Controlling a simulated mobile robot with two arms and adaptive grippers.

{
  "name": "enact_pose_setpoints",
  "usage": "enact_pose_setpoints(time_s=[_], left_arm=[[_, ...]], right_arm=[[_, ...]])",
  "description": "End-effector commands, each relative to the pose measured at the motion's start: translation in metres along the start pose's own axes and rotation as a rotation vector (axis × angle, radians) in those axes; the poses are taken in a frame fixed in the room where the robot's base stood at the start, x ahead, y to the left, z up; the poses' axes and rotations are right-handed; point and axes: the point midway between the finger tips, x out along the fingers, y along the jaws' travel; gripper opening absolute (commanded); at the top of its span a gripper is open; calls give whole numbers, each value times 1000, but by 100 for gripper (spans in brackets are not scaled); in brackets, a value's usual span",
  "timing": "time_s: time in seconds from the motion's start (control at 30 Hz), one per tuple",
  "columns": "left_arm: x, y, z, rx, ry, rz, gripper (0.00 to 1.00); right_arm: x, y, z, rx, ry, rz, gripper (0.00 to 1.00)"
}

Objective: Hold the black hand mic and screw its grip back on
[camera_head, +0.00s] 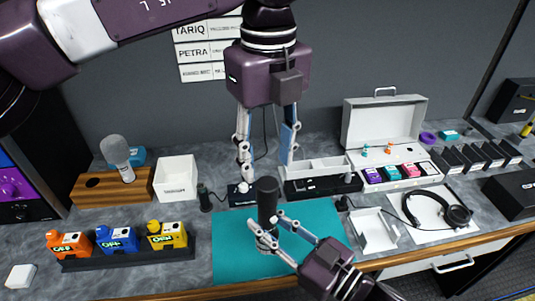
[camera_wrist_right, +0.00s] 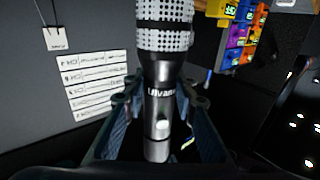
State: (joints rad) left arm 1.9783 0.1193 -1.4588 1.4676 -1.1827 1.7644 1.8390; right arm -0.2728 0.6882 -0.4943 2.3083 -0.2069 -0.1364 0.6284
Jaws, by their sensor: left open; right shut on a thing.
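The black hand mic (camera_head: 267,199) stands upright, head up, above the teal mat (camera_head: 232,262). My right gripper (camera_head: 266,229) is shut on its body. In the right wrist view the mic (camera_wrist_right: 163,78) shows a grille at the top, a lettered dark body and a bare silver stub at the bottom, between the fingers (camera_wrist_right: 160,110). My left gripper (camera_head: 264,176) is open and empty, pointing down behind the mic. A short dark cylinder (camera_head: 204,198) stands left of the mat; I cannot tell whether it is the grip.
A grey mic (camera_head: 115,152) stands in a wooden block (camera_head: 90,190) beside a white bin (camera_head: 176,181). Orange, blue and yellow units sit in a front-left rack (camera_head: 125,256). A divided tray (camera_head: 318,186), an open case (camera_head: 384,125), a white tray (camera_head: 375,232) and headphones (camera_head: 457,216) occupy the right.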

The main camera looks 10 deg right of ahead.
Motion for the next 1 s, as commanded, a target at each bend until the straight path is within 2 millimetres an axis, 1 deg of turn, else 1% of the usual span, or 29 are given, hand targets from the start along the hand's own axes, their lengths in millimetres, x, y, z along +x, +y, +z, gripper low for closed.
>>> enact_pose_setpoints(time_s=[0.23,0.33,0.47,0.7,0.83,1.0], left_arm=[[1,0,0,2,0,0,43],[7,0,0,2,0,1,43],[24,1,0,4,2,2,43],[61,0,0,4,0,1,43],[74,0,0,4,0,1,43],[80,0,0,4,-2,-1,43]], right_arm=[[0,0,-2,-1,4,-1,0],[0,0,-2,-1,4,-1,0],[0,0,-2,-1,4,-1,0],[0,0,-2,-1,4,-1,0],[0,0,-2,-1,4,-1,0],[0,0,-2,-1,4,-1,0]])
